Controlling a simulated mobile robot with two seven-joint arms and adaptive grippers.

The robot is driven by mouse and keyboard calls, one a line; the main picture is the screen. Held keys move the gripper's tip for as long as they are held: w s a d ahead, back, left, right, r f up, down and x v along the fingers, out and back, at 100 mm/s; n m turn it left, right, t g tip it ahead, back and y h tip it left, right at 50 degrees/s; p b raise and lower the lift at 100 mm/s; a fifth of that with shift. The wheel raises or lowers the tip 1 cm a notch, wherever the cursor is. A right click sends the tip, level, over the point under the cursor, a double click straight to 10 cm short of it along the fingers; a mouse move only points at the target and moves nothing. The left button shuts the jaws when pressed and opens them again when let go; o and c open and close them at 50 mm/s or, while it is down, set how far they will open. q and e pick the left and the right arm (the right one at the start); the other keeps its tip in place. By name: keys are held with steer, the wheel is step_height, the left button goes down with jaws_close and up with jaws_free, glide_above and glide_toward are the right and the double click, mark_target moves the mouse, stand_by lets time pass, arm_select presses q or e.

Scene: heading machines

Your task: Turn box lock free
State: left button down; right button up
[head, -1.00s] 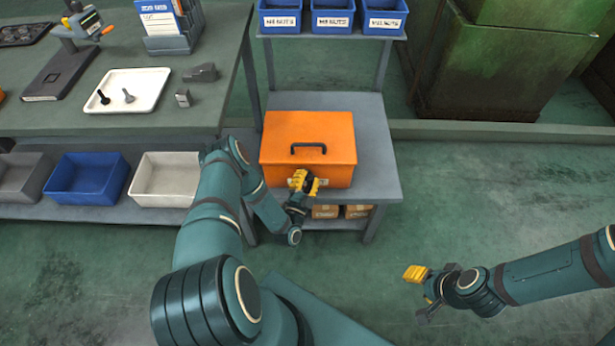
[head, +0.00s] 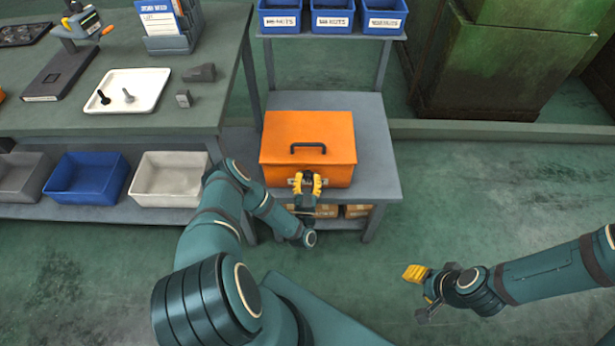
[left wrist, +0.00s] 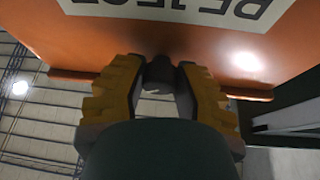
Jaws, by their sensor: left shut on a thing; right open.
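An orange box (head: 308,135) with a black handle (head: 308,146) on its closed lid stands on a grey shelf stand. My left gripper (head: 306,180) is at the middle of the box's front face. In the left wrist view, the yellow fingers of my left gripper (left wrist: 160,80) are closed around a dark round lock piece (left wrist: 159,72) on the orange box (left wrist: 120,35). The fingers hide much of the lock, so its turn cannot be told. My right gripper (head: 432,288) is open and empty over the floor at the right, away from the box.
A workbench (head: 120,124) with a white tray (head: 126,90) of bolts stands at the left. White (head: 168,180) and blue bins (head: 88,180) sit below it. Blue nut bins (head: 332,17) are above the box.

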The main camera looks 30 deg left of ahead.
arm_select(q)
steer(key=n+g+y, duration=0.1)
steer(key=n+y, duration=0.1)
steer(key=n, duration=0.2)
steer(key=n+g+y, duration=0.2)
steer(key=n, duration=0.2)
steer(key=shift+w+r+n, duration=0.1)
steer(key=shift+r+n, duration=0.05)
steer(key=shift+n, duration=0.15)
steer(key=shift+n+g+y, duration=0.45)
steer(key=shift+n+g, duration=0.25)
steer(key=shift+n, duration=0.9)
steer(key=shift+n+g+y, duration=0.45)
steer(key=shift+n+g, duration=0.25)
steer(key=shift+n, duration=1.2)
steer(key=c, duration=0.6)
jaws_free()
steer(key=shift+c, duration=0.2)
